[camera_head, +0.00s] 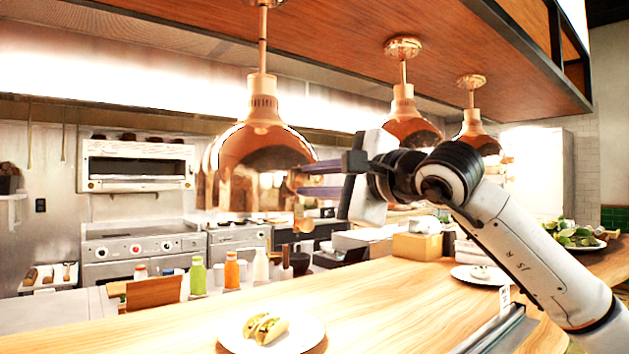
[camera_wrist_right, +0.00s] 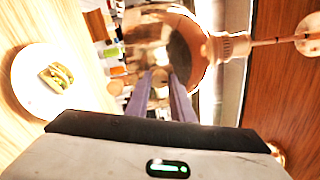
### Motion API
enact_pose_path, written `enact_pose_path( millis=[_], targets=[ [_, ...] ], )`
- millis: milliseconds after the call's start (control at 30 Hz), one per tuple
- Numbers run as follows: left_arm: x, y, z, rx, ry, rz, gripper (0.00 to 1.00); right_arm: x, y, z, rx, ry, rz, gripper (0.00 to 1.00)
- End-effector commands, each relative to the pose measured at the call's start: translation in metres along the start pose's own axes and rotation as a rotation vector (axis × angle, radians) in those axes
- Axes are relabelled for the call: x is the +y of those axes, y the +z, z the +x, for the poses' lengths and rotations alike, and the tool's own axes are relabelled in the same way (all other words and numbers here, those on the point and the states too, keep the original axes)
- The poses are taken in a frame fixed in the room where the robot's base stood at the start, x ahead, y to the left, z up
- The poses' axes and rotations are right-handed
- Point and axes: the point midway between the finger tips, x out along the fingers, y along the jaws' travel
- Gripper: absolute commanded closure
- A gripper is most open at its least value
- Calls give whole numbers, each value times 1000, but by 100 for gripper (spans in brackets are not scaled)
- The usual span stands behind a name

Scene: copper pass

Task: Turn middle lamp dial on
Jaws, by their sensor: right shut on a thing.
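Three copper heat lamps hang from the wooden canopy: a large near one (camera_head: 262,148), another (camera_head: 408,124) behind my right arm, and a farther one (camera_head: 473,130). My right gripper (camera_head: 300,183) reaches left to the lower right side of the large near lamp. Its fingers are shut on a small copper part there, which looks like the lamp dial; the fingers hide most of it. In the right wrist view the copper lamp (camera_wrist_right: 165,38) lies just beyond the two fingertips (camera_wrist_right: 159,78). The dial's setting cannot be made out. My left gripper is not in view.
The wooden counter (camera_head: 400,310) runs below. A plate with tacos (camera_head: 268,328) stands at its front; a second plate (camera_head: 480,274) sits below my right arm. Several bottles (camera_head: 231,270) and a cardboard box (camera_head: 417,245) stand behind. The canopy (camera_head: 330,30) is close above.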

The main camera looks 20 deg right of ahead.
Motion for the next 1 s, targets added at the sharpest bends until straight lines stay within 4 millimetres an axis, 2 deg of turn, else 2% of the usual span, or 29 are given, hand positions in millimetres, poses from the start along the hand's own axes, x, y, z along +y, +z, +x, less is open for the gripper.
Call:
enact_pose_path(
  millis=[400,900,933,1000],
  targets=[
    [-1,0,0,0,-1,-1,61,0,1,0,3,-1,-167,100],
    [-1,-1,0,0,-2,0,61,1,1,0,3,0,-184,100],
    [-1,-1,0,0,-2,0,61,1,1,0,4,0,-184,77],
    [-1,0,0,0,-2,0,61,1,1,0,4,0,-184,65]
  ],
)
